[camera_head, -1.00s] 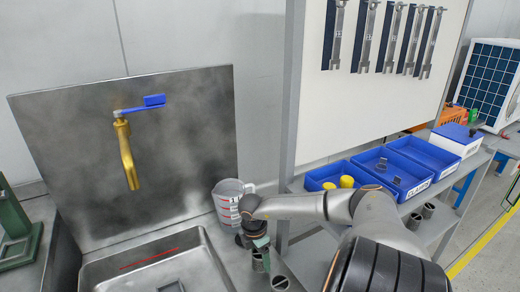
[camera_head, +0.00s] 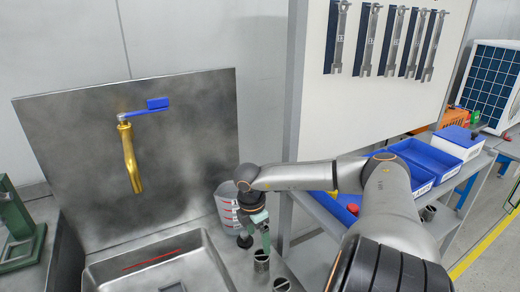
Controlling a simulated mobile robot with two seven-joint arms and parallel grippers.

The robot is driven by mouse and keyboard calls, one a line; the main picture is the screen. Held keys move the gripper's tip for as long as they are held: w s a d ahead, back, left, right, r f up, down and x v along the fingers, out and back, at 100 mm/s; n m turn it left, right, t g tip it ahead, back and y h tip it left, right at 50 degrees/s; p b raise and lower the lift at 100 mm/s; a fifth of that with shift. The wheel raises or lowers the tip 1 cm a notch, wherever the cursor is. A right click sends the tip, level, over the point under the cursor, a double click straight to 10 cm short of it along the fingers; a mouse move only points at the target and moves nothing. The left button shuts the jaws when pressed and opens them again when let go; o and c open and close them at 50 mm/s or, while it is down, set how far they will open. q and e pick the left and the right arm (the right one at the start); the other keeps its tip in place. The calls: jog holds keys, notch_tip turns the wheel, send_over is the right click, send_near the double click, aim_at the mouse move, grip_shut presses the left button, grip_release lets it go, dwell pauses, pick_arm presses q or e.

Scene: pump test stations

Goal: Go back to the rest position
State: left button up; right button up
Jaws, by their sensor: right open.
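My right gripper (camera_head: 256,243) points down over the bench to the right of the steel sink, with its jaws apart. Nothing shows between its fingers. It is in front of the white measuring jug (camera_head: 226,203), which it partly hides. I cannot tell whether they touch. My right arm reaches in from the lower right, its forearm nearly level across the picture. My left gripper is out of view.
A steel sink (camera_head: 205,252) and a brass tap (camera_head: 131,160) with a blue lever (camera_head: 157,104) are at left. Metal cups (camera_head: 261,261) stand beside the gripper. Blue bins (camera_head: 425,160) stand on the right shelf, partly behind my arm. Spanners (camera_head: 338,40) hang on a white board.

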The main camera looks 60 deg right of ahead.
jog(key=shift+w+a+r, duration=0.1)
jog(key=shift+a+r, duration=0.05)
jog(key=shift+r, duration=0.8)
